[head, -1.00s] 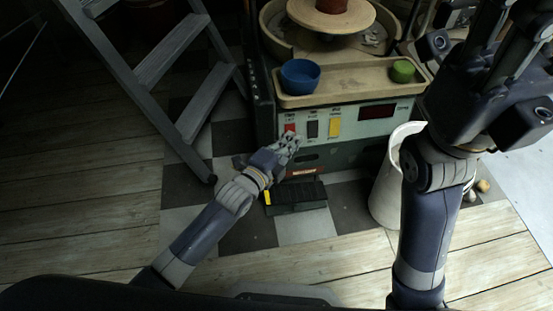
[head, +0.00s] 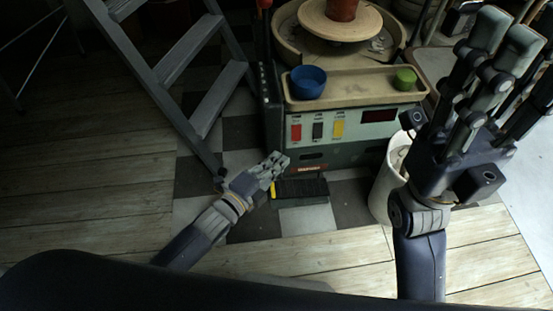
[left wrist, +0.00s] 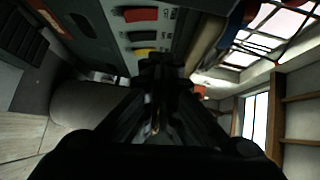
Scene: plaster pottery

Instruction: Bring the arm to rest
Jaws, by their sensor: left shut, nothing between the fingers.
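My left gripper (head: 281,163) is low at the front of the green-grey wheel cabinet (head: 345,151). Its fingers are shut with nothing between them. It is below the panel's red switch (head: 296,132), dark switch (head: 318,130) and yellow switch (head: 338,128), apart from them in the picture. The left wrist view shows the red switch (left wrist: 140,14) and yellow switch (left wrist: 143,51) sideways beyond the dark gripper. My right gripper (head: 508,40) is raised at the right, fingers up. I see nothing held in it, and the finger gap is unclear.
A blue bowl (head: 308,82) and a green block (head: 405,79) sit on the tan tray (head: 355,87) above the panel. A black pedal (head: 300,188) lies on the floor near my left gripper. A grey stepladder (head: 160,75) stands left; a white bin (head: 384,195) stands right.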

